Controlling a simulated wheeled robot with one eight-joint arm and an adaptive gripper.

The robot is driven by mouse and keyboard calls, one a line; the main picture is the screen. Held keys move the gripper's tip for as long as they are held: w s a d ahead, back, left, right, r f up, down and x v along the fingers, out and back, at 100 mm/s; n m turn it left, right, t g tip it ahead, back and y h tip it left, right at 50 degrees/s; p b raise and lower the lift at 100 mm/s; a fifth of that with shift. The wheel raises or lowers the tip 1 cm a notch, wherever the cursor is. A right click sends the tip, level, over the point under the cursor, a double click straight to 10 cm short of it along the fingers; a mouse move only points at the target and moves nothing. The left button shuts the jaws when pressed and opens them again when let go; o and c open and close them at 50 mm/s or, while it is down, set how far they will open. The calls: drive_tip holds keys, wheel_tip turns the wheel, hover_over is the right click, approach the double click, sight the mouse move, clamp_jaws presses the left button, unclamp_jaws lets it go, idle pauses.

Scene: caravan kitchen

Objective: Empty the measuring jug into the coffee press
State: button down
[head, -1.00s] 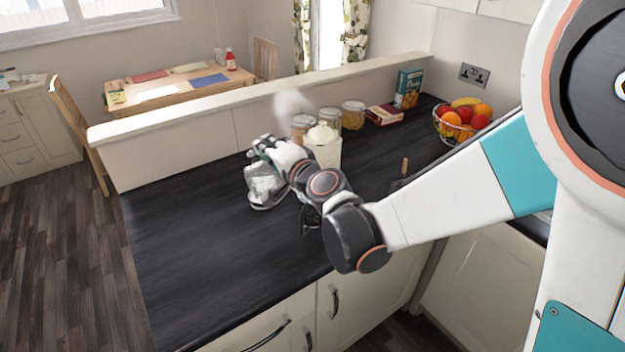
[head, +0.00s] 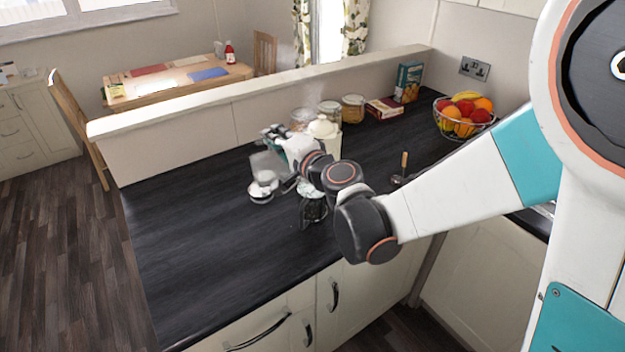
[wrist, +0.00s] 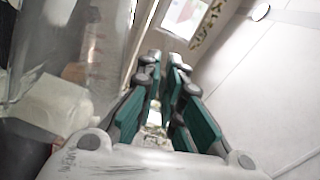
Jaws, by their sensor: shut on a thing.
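My gripper (head: 272,140) is above the dark worktop, fingers pointing away to the upper left. In the wrist view its teal-padded fingers (wrist: 160,100) are close together. It is shut on the measuring jug; the grasp point is hard to see. The clear jug (head: 264,165) hangs below the fingers in the head view, faint and blurred. Clear glass with reddish marks, apparently the jug (wrist: 98,50), fills the wrist view's left side. The coffee press (head: 314,210), dark-framed, stands on the worktop below my wrist, partly hidden. Its contents cannot be told.
A shiny round item (head: 263,190) shows below the jug. A cream lidded canister (head: 325,135) and glass jars (head: 352,108) stand behind my wrist. A wooden-handled utensil (head: 404,165) and fruit basket (head: 463,120) are right. The worktop's left and front (head: 200,250) are clear.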

drive_tip(key=shift+w+d+r+m+t+b, duration=0.15)
drive_tip(key=shift+d+r+m+b, duration=0.1)
drive_tip(key=shift+d+m, duration=0.15)
drive_tip(key=shift+w+d+r+m+t+b, duration=0.15)
drive_tip(key=shift+d+r+m, duration=0.15)
drive_tip(key=shift+d, duration=0.2)
idle(0.4)
drive_tip(key=shift+w+d+r+m+y, duration=0.1)
drive_tip(key=shift+d+m+y, duration=0.2)
drive_tip(key=shift+d+m, duration=0.25)
